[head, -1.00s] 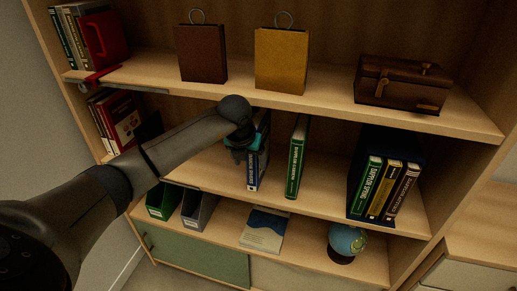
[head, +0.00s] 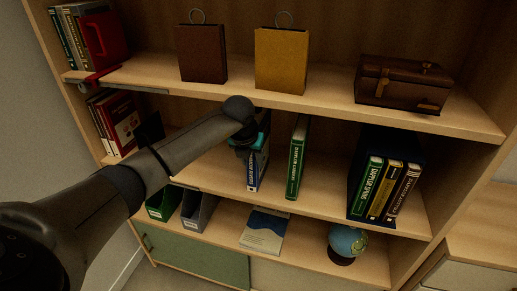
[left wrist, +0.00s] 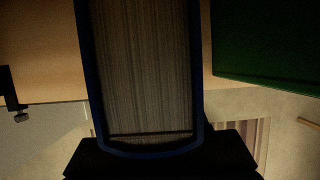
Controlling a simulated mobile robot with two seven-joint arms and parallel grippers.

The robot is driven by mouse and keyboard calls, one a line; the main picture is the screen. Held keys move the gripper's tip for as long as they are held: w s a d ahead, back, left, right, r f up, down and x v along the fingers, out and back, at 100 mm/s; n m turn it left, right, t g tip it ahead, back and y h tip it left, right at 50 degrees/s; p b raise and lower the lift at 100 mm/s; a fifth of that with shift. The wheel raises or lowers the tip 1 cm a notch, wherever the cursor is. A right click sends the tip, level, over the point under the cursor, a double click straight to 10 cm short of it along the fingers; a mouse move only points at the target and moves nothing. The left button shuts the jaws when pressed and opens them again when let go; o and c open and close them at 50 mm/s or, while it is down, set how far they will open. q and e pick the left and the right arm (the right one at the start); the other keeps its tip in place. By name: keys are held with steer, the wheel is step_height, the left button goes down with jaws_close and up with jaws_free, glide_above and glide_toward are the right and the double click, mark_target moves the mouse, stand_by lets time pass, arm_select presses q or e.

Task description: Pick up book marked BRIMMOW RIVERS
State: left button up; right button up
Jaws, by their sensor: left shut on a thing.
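A blue book (head: 257,171) with white spine lettering stands upright on the middle shelf. The lettering is too small for me to read. My left gripper (head: 247,149) is at the book's upper part and hides some of it. In the left wrist view the same book (left wrist: 145,70) shows its page edges inside a blue cover, between the dark jaws. The left gripper is shut on this book. A green book (head: 298,158) stands apart to the right; its cover (left wrist: 270,45) also shows in the left wrist view. My right gripper is not in view.
On the middle shelf (head: 325,185), several books stand in a dark holder at right. Bags (head: 282,60) and a wooden box (head: 403,84) stand on the shelf above. A globe (head: 347,243), a flat book (head: 264,231) and file holders (head: 196,209) are below.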

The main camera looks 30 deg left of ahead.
arm_select(q)
jaws_close()
stand_by(0.8)
steer(key=shift+w+r, duration=0.1)
steer(key=shift+r, duration=0.05)
